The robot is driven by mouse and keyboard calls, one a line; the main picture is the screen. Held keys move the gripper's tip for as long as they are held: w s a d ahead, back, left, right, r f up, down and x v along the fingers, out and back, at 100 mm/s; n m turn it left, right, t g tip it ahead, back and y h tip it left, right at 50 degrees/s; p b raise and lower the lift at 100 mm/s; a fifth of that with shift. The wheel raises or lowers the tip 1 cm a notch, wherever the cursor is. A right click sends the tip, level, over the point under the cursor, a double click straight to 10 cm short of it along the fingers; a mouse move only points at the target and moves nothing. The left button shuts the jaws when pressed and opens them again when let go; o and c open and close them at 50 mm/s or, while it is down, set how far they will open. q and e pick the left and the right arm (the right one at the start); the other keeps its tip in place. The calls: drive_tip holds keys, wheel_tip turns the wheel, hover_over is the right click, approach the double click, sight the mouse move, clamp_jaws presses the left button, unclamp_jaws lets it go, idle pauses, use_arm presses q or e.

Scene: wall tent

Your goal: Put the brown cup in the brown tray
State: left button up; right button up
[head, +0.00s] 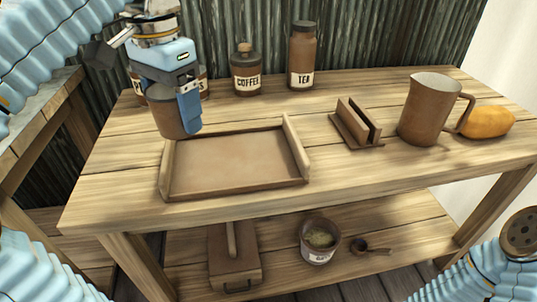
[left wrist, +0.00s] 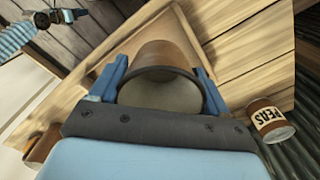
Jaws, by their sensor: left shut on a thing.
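The brown cup (head: 165,112) is held at the back left corner of the brown tray (head: 240,165), seemingly just above its rim. My left gripper (head: 180,108) is shut on the cup, with blue fingers on either side of it. In the left wrist view the cup (left wrist: 165,65) sits between the fingers of the left gripper (left wrist: 160,85), its rim toward the camera. The tray is empty, with raised sides at left and right. My right gripper (left wrist: 62,16) seems to show small at the top left of the left wrist view; its jaws are too small to read.
COFFEE (head: 246,72) and TEA (head: 302,55) jars stand at the back. A wooden holder (head: 356,125), brown pitcher (head: 425,108) and orange-yellow fruit (head: 487,122) stand right of the tray. A lower shelf holds several items.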

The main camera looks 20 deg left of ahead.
use_arm(q)
drive_tip(key=shift+w+d+f, duration=0.1)
drive_tip(key=shift+w+f, duration=0.1)
drive_tip(key=shift+w, duration=0.1)
drive_tip(key=w+f, duration=0.2)
drive_tip(key=w, duration=0.2)
drive_tip(key=w+f, duration=0.3)
drive_tip(key=w, duration=0.1)
drive_tip(key=w+d+f, duration=0.1)
drive_tip(key=w+f, duration=0.2)
drive_tip(key=w, duration=0.1)
drive_tip(key=shift+f, duration=0.1)
drive_tip(key=shift+w+f, duration=0.2)
drive_tip(key=shift+f, duration=0.05)
drive_tip(key=shift+w+f+b, duration=0.15)
drive_tip(key=shift+w+f, duration=0.05)
drive_tip(key=shift+f, duration=0.8)
drive_tip(key=shift+w+f+b, duration=0.15)
drive_tip(key=shift+w+f, duration=0.05)
drive_tip(key=shift+f, duration=0.8)
use_arm(e)
drive_tip(key=shift+w+d+f, duration=0.15)
drive_tip(key=shift+d+f, duration=0.15)
drive_tip(key=shift+f, duration=0.05)
use_arm(q)
drive_tip(key=shift+f, duration=0.1)
